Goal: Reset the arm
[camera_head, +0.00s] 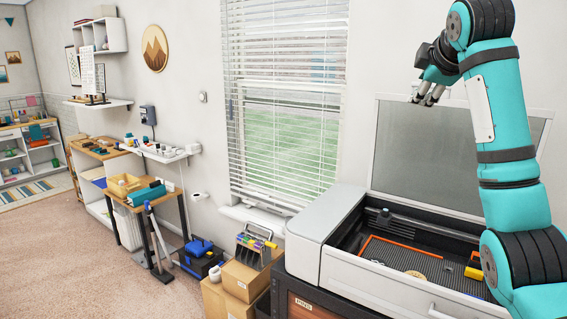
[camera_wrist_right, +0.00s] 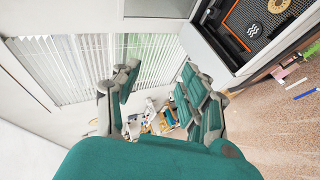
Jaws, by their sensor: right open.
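My right arm (camera_head: 508,125) is teal with black joints and rises at the right of the head view, bent at the top. My right gripper (camera_head: 428,98) hangs high in front of the wall, above the raised lid of a white machine. In the wrist view, its teal and grey fingers (camera_wrist_right: 160,98) stand well apart with nothing held between them. My left gripper is in neither view.
The white machine (camera_head: 340,262) stands open below, its lid (camera_head: 425,150) raised. A blinded window (camera_head: 285,100) is behind. Open floor (camera_head: 60,260) lies left.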

